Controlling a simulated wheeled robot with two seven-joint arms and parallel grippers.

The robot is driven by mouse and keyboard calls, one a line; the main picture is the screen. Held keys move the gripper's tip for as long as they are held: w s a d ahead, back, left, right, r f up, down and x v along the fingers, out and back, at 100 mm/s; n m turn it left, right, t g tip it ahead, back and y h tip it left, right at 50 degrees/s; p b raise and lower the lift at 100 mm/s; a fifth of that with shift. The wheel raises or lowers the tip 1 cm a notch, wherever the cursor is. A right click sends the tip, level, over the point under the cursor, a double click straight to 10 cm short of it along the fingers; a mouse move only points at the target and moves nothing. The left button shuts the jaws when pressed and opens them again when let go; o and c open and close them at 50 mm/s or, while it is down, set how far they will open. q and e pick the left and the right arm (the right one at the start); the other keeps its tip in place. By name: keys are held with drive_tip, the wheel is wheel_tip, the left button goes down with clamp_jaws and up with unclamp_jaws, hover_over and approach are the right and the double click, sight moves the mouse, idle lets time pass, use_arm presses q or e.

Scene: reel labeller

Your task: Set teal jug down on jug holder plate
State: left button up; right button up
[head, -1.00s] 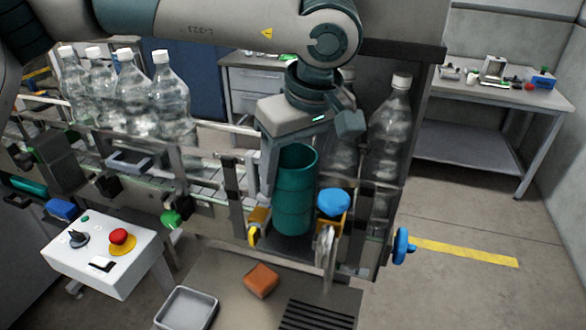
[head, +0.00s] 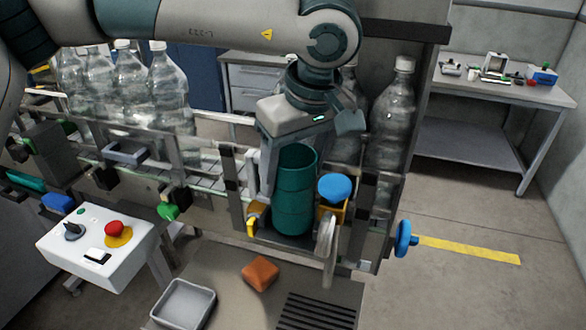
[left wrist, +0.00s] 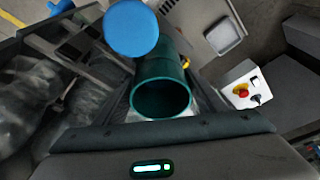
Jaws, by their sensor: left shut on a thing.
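The teal jug (head: 293,195) is upright between the fingers of my left gripper (head: 288,180), which is shut on it. In the left wrist view its open round mouth (left wrist: 162,98) faces the camera. The jug hangs in front of the conveyor frame, with a yellow part (head: 253,220) on its left and a blue round knob (head: 335,188) on a yellow mount close on its right. I cannot make out the jug holder plate clearly; the jug hides what is behind and under it. Whether the jug's base touches anything cannot be told. My right gripper is out of view.
Clear bottles (head: 165,90) stand on the conveyor at left, and another bottle (head: 392,115) stands right of the gripper. Below are an orange block (head: 260,273), a grey tray (head: 184,304) and a dark slotted grille (head: 315,312). A control box (head: 95,245) stands at left.

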use_arm(q)
drive_tip(key=shift+r, duration=0.1)
drive_tip(key=o, duration=1.6)
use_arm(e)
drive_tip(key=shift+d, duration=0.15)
use_arm(q)
drive_tip(key=shift+s+d+r+b, duration=0.15)
drive_tip(key=shift+r+b, duration=0.2)
drive_tip(key=shift+r, duration=0.3)
drive_tip(key=b+v, duration=0.3)
drive_tip(key=v, duration=1.3)
drive_tip(key=shift+s, duration=0.15)
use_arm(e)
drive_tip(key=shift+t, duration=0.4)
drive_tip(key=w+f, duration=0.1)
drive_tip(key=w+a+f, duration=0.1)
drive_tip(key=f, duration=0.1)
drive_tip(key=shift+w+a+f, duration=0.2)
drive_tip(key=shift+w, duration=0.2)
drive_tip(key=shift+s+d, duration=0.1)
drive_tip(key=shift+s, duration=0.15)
